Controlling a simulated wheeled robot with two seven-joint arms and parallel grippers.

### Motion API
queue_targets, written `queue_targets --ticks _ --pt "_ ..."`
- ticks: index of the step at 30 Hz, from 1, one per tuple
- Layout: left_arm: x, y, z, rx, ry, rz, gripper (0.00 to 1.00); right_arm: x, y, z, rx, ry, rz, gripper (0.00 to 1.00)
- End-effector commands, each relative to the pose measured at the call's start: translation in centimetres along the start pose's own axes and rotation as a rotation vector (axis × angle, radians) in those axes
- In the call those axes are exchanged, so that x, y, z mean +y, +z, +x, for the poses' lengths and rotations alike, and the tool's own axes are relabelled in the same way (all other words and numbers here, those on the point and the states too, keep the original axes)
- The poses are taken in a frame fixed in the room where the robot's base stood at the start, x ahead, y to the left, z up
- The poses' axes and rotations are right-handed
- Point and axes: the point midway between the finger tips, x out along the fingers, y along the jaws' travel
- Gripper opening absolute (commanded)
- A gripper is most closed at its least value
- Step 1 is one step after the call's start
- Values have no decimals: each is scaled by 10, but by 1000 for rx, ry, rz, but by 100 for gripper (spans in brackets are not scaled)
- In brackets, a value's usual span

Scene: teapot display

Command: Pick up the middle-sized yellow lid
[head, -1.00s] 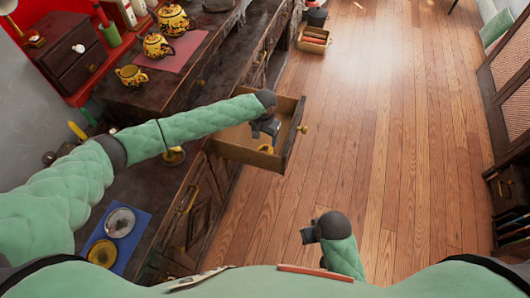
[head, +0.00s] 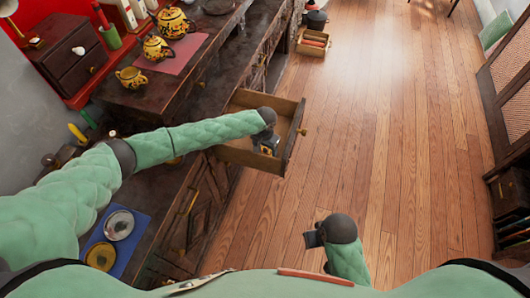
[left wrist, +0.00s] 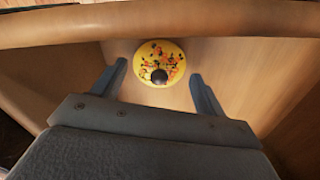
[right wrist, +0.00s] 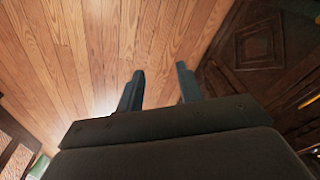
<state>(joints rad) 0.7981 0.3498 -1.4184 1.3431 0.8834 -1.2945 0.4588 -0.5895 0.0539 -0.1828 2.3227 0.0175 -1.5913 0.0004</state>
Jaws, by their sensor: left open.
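The yellow lid (left wrist: 160,60), with a floral pattern and a dark round knob, lies in the open wooden drawer (head: 290,107). In the left wrist view it sits between and just beyond the fingertips, apart from both. My left gripper (head: 267,149) is open and empty, reaching down into the drawer; its fingers (left wrist: 159,70) stand either side of the lid. In the head view the gripper and arm largely hide the lid. My right gripper (head: 309,240) is open and empty above the floor; its two parted fingers (right wrist: 160,72) show in the right wrist view.
Yellow teapots stand on and by a pink mat (head: 186,53) on the counter. A blue mat (head: 128,250) holds two round plates or lids. A small wooden box (head: 314,43) is farther back. The wooden floor (head: 400,150) at right is clear.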

Motion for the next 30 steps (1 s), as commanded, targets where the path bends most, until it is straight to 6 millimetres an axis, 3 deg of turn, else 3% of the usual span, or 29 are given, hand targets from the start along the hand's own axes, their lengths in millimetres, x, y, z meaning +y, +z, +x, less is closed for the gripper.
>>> queue_targets --ticks 6,13,18,26,30 --pt "0 0 18 -1 0 -1 72 1 -1 15 -1 1 0 36" --pt "0 0 20 -1 1 -1 72 1 -1 16 0 1 0 36" --pt "0 0 20 -1 0 -1 41 1 -1 16 0 1 -1 36" --pt "0 0 19 -1 0 0 41 1 -1 15 1 1 -1 36" --pt "0 0 9 1 1 0 41 1 0 15 -5 1 -1 36"
